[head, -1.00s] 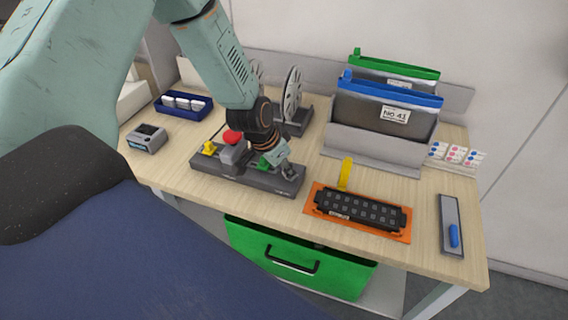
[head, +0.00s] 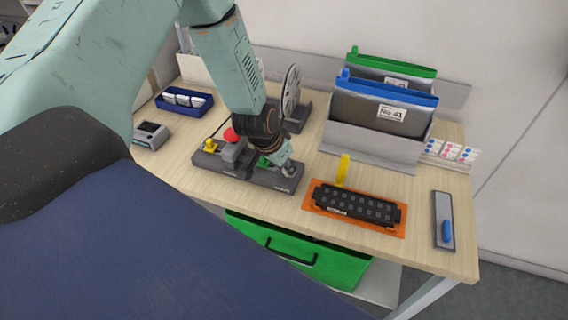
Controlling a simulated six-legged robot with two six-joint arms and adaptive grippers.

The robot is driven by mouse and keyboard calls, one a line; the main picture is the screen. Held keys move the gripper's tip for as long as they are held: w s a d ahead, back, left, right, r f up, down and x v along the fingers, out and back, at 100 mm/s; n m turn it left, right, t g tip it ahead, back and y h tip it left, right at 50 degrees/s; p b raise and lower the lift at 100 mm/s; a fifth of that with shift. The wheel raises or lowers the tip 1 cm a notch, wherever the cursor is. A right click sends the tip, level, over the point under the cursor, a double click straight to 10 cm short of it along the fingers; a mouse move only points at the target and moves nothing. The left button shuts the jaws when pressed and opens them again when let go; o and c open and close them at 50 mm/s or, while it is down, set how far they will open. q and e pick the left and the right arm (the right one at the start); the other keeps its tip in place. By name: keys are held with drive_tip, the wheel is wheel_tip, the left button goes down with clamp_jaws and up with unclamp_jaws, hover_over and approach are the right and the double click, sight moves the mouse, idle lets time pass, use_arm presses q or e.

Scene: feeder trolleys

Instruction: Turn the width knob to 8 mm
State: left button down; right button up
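A dark grey feeder device (head: 212,160) lies on the wooden table, with a yellow part (head: 210,146), a red button (head: 231,135) and a green part (head: 264,162) on top. My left gripper (head: 288,170) is over the right end of this device, pointing down at it. A small grey round part shows at its fingertips; I cannot tell whether this is the width knob or whether the fingers touch it. No width scale can be read. The finger gap is too small to make out. My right gripper is not in view.
A reel (head: 291,92) stands behind the device. An orange tray (head: 310,203) with a black feeder, a bin of folders (head: 372,148) and a blue-handled tool tray (head: 443,205) are to the right. A blue box (head: 184,109) is at the back left.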

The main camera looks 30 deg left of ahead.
use_arm(q)
drive_tip(key=shift+w+a+r, duration=0.1)
drive_tip(key=shift+w+r, duration=0.05)
drive_tip(key=shift+w, duration=0.1)
drive_tip(key=c, duration=1.5)
unclamp_jaws()
drive_tip(key=o, duration=0.5)
drive_tip(key=shift+s, duration=0.1)
drive_tip(key=shift+c, duration=0.2)
drive_tip(key=shift+s, duration=0.1)
drive_tip(key=v, duration=1.1)
drive_tip(key=shift+r, duration=0.35)
drive_tip(key=shift+s, duration=0.15)
